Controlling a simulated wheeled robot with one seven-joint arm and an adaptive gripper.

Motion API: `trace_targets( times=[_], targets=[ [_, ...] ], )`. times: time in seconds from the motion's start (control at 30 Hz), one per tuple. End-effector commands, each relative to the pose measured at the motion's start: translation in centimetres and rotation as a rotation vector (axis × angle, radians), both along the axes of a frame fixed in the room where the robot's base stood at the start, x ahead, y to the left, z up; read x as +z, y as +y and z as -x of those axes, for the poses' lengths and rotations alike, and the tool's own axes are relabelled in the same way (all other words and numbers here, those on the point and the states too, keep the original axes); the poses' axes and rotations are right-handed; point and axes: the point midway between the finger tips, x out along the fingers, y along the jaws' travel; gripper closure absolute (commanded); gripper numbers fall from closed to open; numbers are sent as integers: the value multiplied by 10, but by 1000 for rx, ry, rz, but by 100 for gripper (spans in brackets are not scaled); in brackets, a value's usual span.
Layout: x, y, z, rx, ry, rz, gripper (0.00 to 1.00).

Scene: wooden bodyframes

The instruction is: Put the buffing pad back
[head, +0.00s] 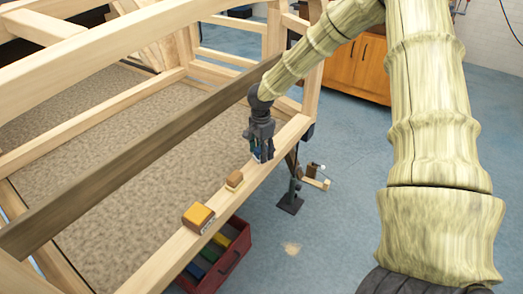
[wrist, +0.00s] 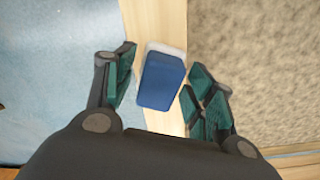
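A blue block with a white layer under it, which looks like the buffing pad (wrist: 161,80), rests on the pale wooden beam (wrist: 155,20). In the head view only a bit of its blue shows, under my gripper (head: 261,150). In the wrist view my gripper (wrist: 163,88) is open, with its green-padded fingers on either side of the block. A gap shows on each side, so the fingers do not appear to touch it. How far the fingertips are above the beam cannot be told.
A yellow-orange block (head: 198,217) and a small brown block (head: 234,180) sit along the same beam (head: 178,250). A red crate (head: 238,262) with several coloured items is on the floor below. A dark plank (head: 130,165) runs behind. A black stand (head: 291,198) is to the right.

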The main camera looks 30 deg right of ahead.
Motion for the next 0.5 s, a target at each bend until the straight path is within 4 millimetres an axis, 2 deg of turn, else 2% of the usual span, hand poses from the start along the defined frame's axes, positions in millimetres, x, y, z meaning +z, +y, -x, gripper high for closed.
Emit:
trace_targets(
  times=[0.33,0.5],
  targets=[
    [3,0,0,0,0,1,45],
    [26,0,0,-1,-3,-2,45]
  ],
)
